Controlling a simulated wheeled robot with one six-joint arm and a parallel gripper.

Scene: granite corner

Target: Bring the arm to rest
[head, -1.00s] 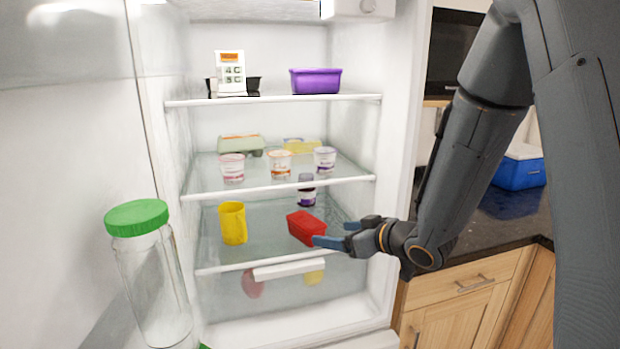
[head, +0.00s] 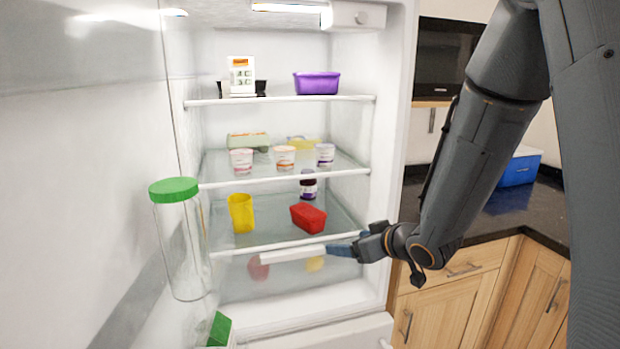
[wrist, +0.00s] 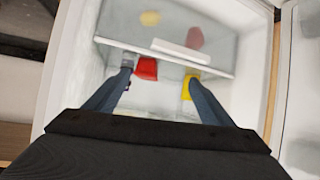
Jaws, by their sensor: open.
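My gripper (head: 350,250) is open and empty in the head view, in front of the right side of the open fridge (head: 398,130). Its fingers point left, near the drawer handle. A red container (head: 308,218) lies on the lower shelf above and left of the fingertips, apart from them. In the wrist view my gripper (wrist: 155,85) shows two spread fingers. The red container (wrist: 147,68) appears beyond them near the left finger, and a yellow cup (wrist: 187,86) near the right finger.
The yellow cup (head: 241,213) and a dark jar (head: 308,184) share the lower shelf. Tubs (head: 285,157) stand above; a purple container (head: 317,83) is on top. A green-lidded jar (head: 178,240) is at the open door. A counter (head: 500,215) with a blue box (head: 519,167) is right.

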